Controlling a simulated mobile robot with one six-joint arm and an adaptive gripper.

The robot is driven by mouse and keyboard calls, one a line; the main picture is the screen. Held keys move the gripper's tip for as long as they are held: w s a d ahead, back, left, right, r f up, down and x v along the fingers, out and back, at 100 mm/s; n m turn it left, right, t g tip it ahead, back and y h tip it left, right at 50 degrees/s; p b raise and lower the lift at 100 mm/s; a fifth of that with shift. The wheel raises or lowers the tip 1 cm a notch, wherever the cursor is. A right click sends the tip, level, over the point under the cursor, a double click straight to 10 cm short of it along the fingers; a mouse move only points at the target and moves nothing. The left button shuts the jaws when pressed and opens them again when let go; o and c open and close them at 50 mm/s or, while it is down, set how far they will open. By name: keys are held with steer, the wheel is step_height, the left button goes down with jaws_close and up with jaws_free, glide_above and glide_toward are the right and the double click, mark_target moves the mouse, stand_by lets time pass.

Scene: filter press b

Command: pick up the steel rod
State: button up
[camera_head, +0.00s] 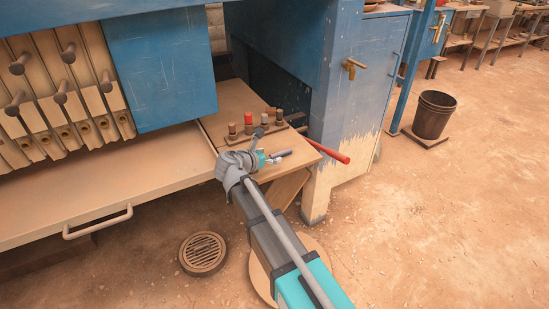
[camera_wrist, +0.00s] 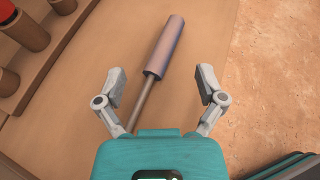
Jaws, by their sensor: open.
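The steel rod (camera_wrist: 165,48) lies on the brown wooden surface in the wrist view. It has a thick grey-purple cylinder at the far end and a thin shaft running back toward me. In the head view its thick part (camera_head: 281,153) shows just beyond my gripper (camera_head: 266,160). In the wrist view my gripper (camera_wrist: 160,82) is open, with a finger on either side of the rod's line. The near end of the shaft is hidden behind the gripper body. Nothing is held between the fingers, and the height above the rod is hard to judge.
A rack (camera_head: 260,133) with several upright pegs stands left of the rod. A red bar (camera_head: 329,151) sticks out past the table's right edge.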

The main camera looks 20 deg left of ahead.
mark_target(275, 154)
steer(key=shift+b+x, duration=0.55)
steer(key=shift+x, duration=1.2)
jaws_close()
